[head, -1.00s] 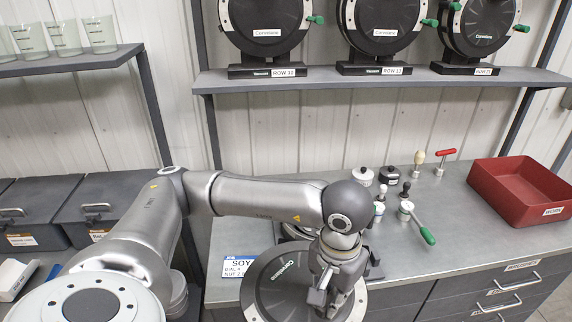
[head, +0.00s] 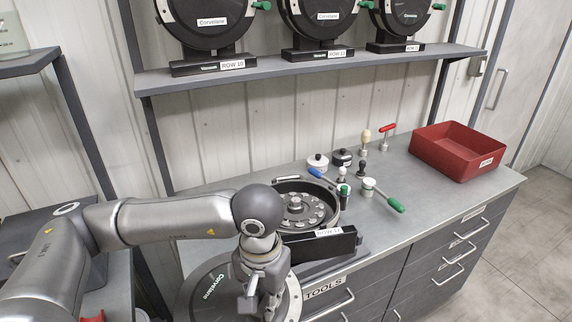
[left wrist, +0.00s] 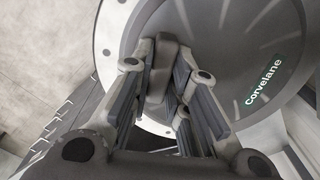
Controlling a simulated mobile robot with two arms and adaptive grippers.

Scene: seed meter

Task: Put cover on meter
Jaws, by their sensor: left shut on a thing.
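The cover (head: 213,282) is a dark round disc with a pale rim and the word "Corvelane". It is at the lower middle of the head view, partly cut off. My left gripper (head: 259,288) is shut on the cover's central knob; the left wrist view shows the fingers around the knob (left wrist: 160,85) and the cover's face (left wrist: 235,50). The meter (head: 297,204) stands open on the bench, its ring of round parts showing, with a dark labelled base (head: 320,243) in front. The cover is apart from it, nearer me and to the left. My right gripper is out of view.
Behind and right of the meter are a green-handled tool (head: 383,196), small knobs and canisters (head: 318,163), and a red bin (head: 457,151). A shelf (head: 330,66) holding several closed meters is above. The bench's right front is clear.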

